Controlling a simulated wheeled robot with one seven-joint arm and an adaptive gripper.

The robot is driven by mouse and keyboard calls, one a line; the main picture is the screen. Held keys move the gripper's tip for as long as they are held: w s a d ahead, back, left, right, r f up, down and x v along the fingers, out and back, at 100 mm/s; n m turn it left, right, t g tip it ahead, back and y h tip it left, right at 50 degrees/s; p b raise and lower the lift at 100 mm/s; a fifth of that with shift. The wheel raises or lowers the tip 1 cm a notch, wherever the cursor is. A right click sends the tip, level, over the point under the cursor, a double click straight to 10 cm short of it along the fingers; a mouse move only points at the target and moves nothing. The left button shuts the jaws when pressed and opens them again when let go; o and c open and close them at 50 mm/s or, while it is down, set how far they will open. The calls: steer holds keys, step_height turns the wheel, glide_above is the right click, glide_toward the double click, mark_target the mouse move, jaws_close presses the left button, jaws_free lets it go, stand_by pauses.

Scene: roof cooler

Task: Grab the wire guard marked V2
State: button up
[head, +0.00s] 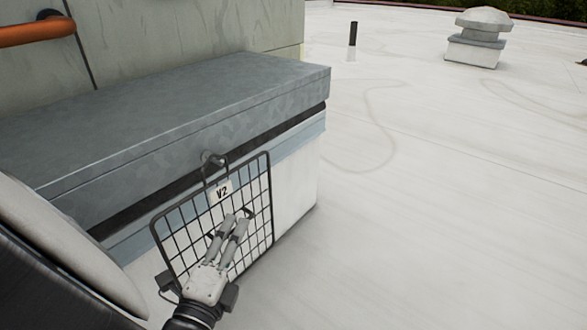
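The wire guard (262,192) is a dark rectangular grid of wires with a thicker frame. A white tag marked V2 (221,191) is at its upper part. The guard hangs upright from a grey hook (211,158) on the side of the metal-topped unit. My gripper (238,215) is in front of the guard, below the tag, with its fingers pointing up and away. Its two fingers lie close together in this view and overlap the wires. I cannot tell whether they touch or hold a wire. The gripper hides part of the guard's lower middle.
The long grey metal lid (180,115) juts out above the guard. An orange pipe (38,31) is at the upper left. The white roof (430,220) to the right is clear. A capped vent (476,40) and a short dark pipe (353,36) stand farther off.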

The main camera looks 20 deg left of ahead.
steer(key=shift+w, duration=0.4)
jaws_close()
steer(key=shift+r+p, duration=0.3)
